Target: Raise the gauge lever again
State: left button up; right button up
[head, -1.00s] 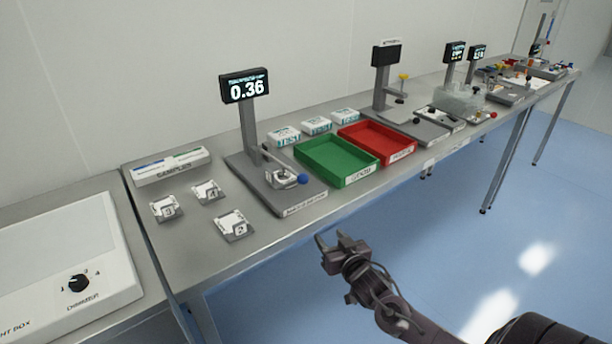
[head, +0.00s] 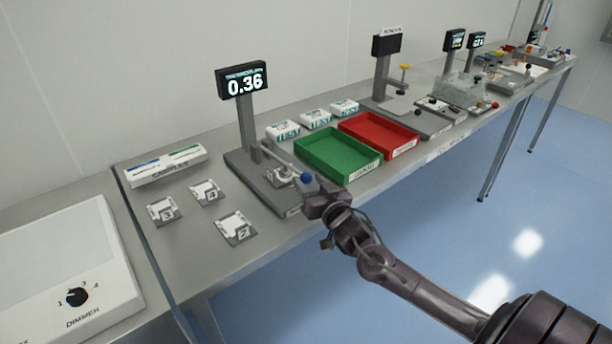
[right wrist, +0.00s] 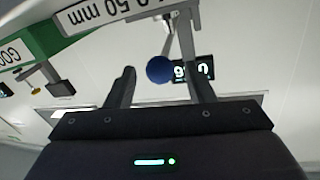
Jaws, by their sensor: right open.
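The thickness gauge (head: 251,128) stands on the bench, its display reading 0.36. Its lever (head: 280,157) slants down toward the front and ends in a blue ball (head: 306,178). A whitish piece (head: 281,174) lies on the gauge base under the lever. My right gripper (head: 313,199) is open at the front edge of the base, just below and in front of the ball. In the right wrist view, the blue ball (right wrist: 159,69) appears between the two open fingers, beyond the palm; contact cannot be seen. My left gripper is not in view.
A green tray (head: 352,177) and a red tray (head: 405,147) stand right of the gauge. Numbered sample cards (head: 235,227) lie to its left, near a sample holder (head: 166,167). Small white boxes (head: 283,130) sit behind the green tray. Open floor lies in front of the bench.

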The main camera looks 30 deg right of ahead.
jog(key=shift+w+d, duration=0.1)
jog(key=shift+w, duration=1.2)
jog(key=shift+c, duration=0.3)
jog(key=c, duration=0.5)
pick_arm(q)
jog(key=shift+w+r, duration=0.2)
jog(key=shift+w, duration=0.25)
pick_arm(e)
grip_shut()
